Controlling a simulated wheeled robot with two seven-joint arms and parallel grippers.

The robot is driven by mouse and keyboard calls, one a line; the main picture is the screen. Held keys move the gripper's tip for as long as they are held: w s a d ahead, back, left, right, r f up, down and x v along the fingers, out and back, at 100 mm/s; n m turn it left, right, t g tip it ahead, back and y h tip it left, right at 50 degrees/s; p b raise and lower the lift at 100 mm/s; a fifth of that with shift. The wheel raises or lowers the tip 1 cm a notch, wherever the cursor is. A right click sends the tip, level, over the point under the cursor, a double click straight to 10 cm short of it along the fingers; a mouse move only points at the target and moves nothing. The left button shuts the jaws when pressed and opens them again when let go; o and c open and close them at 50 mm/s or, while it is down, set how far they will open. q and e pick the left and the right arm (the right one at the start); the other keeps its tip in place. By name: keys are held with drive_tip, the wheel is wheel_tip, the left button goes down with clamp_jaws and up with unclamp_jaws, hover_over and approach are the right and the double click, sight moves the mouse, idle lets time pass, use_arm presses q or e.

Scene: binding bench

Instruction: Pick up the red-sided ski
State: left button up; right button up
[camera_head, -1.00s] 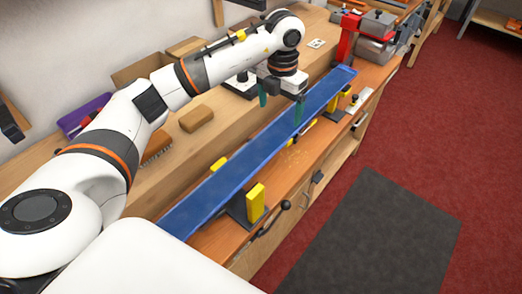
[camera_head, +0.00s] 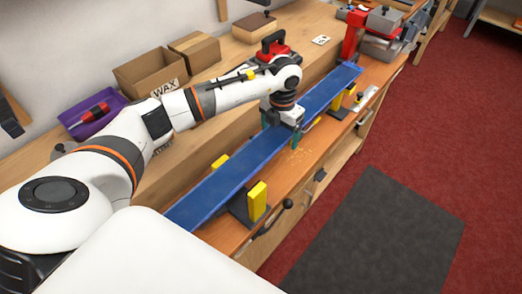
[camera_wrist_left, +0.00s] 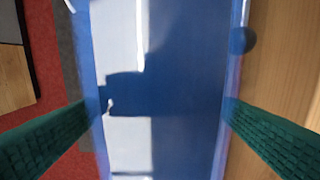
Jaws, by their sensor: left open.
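One long ski (camera_head: 235,170) lies on the bench, its upward face blue with blue-violet edges; I see no red side on it. It rests on yellow-padded supports. My left gripper (camera_head: 281,130) is open over the middle of the ski, one finger at each long edge. In the left wrist view, the ski (camera_wrist_left: 185,75) runs between the two green fingers (camera_wrist_left: 162,108), whose tips are at its edges; I cannot tell if they touch it. My right gripper is not in view.
Yellow-padded supports (camera_head: 257,201) stand under the ski. A red vise (camera_head: 353,32) is past its far end. A WAX box (camera_head: 150,75), purple tray (camera_head: 92,115) and red iron (camera_head: 274,48) sit on the raised shelf behind. Red floor and a grey mat (camera_head: 375,235) lie right.

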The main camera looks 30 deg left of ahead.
use_arm(q)
drive_tip(key=shift+f, duration=1.5)
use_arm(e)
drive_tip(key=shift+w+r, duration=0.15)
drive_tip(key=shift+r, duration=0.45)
use_arm(q)
drive_tip(key=shift+c, duration=0.3)
drive_tip(key=c, duration=0.9)
drive_tip(key=shift+a+r+p, duration=0.1)
drive_tip(key=shift+p, duration=0.2)
drive_tip(key=shift+c, duration=1)
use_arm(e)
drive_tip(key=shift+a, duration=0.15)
use_arm(q)
drive_tip(key=shift+w+r, duration=0.1)
wheel_tip(320, 180, up, 9)
drive_tip(key=shift+r+b, duration=0.15)
drive_tip(key=shift+b, duration=1.1)
drive_tip(key=shift+c, duration=0.9)
drive_tip(key=shift+r, duration=0.6)
drive_tip(key=shift+r+p, duration=0.9)
drive_tip(key=shift+r, duration=0.3)
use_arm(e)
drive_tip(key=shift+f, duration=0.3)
